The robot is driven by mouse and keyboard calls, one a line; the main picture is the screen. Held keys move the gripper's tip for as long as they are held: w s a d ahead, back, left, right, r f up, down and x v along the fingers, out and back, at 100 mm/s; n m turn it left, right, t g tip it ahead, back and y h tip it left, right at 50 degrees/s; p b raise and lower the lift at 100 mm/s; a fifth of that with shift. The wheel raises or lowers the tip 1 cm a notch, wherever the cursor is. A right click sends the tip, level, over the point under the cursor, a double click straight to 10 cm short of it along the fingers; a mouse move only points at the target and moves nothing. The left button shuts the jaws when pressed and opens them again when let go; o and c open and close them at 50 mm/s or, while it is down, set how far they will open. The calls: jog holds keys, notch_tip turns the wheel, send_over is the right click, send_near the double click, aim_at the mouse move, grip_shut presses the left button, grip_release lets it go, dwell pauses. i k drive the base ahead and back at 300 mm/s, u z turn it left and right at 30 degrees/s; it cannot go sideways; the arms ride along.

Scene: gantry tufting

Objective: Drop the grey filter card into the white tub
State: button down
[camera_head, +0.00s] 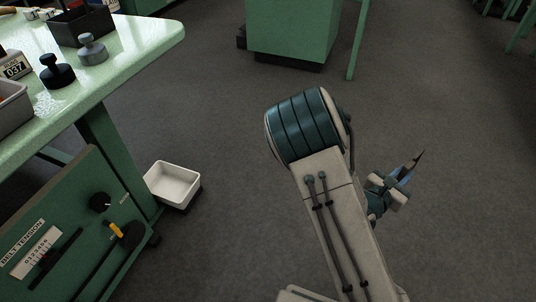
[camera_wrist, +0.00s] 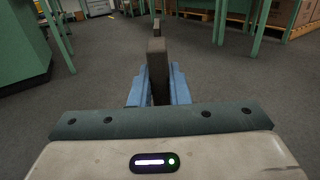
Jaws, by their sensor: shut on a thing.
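My gripper (camera_head: 406,171) is out over the open floor at the right of the head view. It is shut on a thin dark grey piece, which I take as the grey filter card (camera_head: 418,160). In the wrist view the card (camera_wrist: 158,66) stands edge-on between the blue fingers of my gripper (camera_wrist: 158,88). The white tub (camera_head: 172,185) is low beside the green bench, left of centre in the head view. It looks empty and is well apart from my gripper. The tub is not seen in the wrist view.
A green bench (camera_head: 150,38) with dark and grey knobbed weights (camera_head: 57,72) fills the left. Its panel (camera_head: 75,235) has a lever and dial near the tub. A green cabinet (camera_head: 292,28) stands at the back. The grey floor (camera_head: 225,120) between tub and arm is clear.

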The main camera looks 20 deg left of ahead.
aim_at(176, 186)
jog(key=u, duration=0.2)
jog(key=i, duration=1.2)
jog(key=u, duration=1.5)
jog(key=i, duration=0.6)
jog(key=u, duration=0.8)
jog(key=i, duration=0.6)
